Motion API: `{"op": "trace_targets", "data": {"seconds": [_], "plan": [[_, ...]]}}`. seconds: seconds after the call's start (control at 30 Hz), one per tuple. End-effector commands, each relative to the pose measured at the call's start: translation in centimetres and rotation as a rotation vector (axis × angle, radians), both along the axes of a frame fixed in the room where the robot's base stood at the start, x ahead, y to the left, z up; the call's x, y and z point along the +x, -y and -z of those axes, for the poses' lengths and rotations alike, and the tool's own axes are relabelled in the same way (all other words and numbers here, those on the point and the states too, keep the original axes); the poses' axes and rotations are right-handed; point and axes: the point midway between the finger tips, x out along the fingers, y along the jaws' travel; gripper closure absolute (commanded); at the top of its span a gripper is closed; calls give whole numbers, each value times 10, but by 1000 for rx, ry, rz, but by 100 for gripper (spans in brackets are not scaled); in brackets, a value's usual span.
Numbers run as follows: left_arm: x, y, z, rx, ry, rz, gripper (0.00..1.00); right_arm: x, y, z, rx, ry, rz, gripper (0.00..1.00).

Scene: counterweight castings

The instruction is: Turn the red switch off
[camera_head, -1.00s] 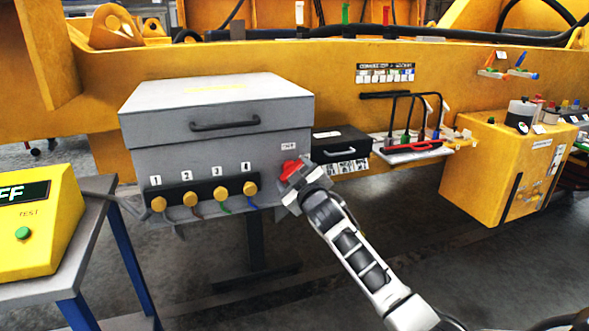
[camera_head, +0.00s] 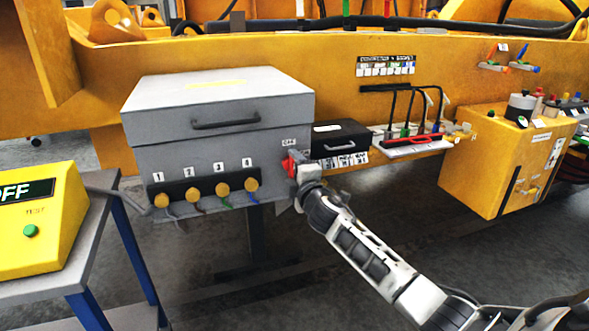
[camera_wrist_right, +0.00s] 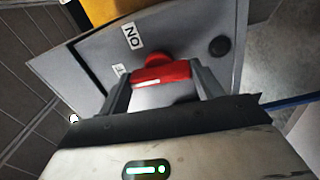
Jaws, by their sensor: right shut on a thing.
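The red switch (camera_head: 288,166) is on the right end of the grey box (camera_head: 215,155), by the box's front corner. In the right wrist view the red switch (camera_wrist_right: 163,72) lies between my two fingers, with its round hub just beyond the handle. My right gripper (camera_head: 295,168) is shut on the switch handle, reaching in from the lower right; in the wrist view its fingers (camera_wrist_right: 162,84) sit either side of it. My left gripper is out of view.
Several numbered yellow knobs with cables (camera_head: 207,193) line the box's front. A small black case (camera_head: 340,141) sits close right of the switch. A yellow OFF/TEST unit (camera_head: 40,220) stands on a table at left. The floor below the box is mostly open.

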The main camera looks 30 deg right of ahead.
Motion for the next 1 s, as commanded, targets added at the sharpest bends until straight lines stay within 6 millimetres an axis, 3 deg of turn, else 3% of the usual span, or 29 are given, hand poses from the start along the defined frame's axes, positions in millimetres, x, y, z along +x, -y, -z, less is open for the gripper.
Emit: {"op": "trace_targets", "data": {"seconds": [0.73,0.77,0.83,1.0], "plan": [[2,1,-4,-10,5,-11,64,0,0,-1,-95,-22,1,57],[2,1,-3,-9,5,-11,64,0,0,-1,-95,-22,1,32],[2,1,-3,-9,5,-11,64,0,0,-1,-95,-22,1,13],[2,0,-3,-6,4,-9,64,0,0,0,-91,-21,0,13]]}}
